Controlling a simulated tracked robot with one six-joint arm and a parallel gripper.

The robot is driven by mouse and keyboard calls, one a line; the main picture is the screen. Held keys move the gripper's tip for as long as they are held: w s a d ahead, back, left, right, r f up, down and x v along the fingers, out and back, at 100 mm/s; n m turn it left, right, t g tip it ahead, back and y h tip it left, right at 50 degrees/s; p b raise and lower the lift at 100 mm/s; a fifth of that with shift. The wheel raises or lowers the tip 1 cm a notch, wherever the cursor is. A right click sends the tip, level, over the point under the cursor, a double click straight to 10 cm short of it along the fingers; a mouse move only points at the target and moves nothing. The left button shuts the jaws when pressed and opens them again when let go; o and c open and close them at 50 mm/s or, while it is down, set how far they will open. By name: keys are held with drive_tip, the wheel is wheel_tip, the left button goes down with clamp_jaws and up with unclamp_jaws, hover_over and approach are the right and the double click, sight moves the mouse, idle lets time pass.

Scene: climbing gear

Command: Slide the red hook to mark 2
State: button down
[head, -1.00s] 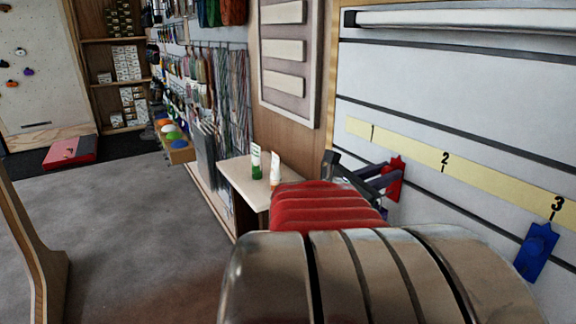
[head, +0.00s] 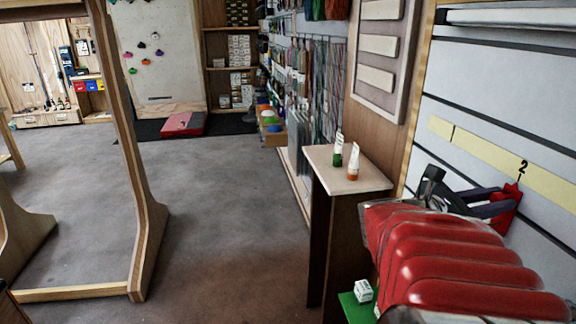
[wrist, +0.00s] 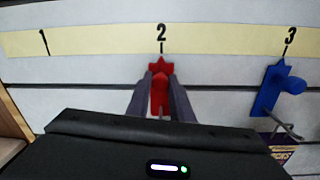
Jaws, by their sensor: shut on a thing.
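The red hook (wrist: 159,88) hangs on the slatted wall and sits directly under the number 2 of the yellow scale strip (wrist: 100,42) in the wrist view. My gripper (wrist: 160,85) has its two dark fingers on either side of the red hook, shut on it. In the head view the red hook (head: 508,208) shows at the right, below mark 2, with my gripper (head: 495,205) at it. Part of the hook is hidden by the fingers.
A blue hook (wrist: 277,90) hangs under mark 3, with a dark packet (wrist: 283,147) below it. In the head view, a small ledge table (head: 345,172) with two tubes stands left of my arm. Open floor (head: 230,200) lies further left.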

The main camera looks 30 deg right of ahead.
drive_tip(key=c, duration=1.6)
unclamp_jaws()
drive_tip(key=shift+a, duration=0.1)
drive_tip(key=shift+v, duration=6.85)
drive_tip(key=shift+w, duration=0.1)
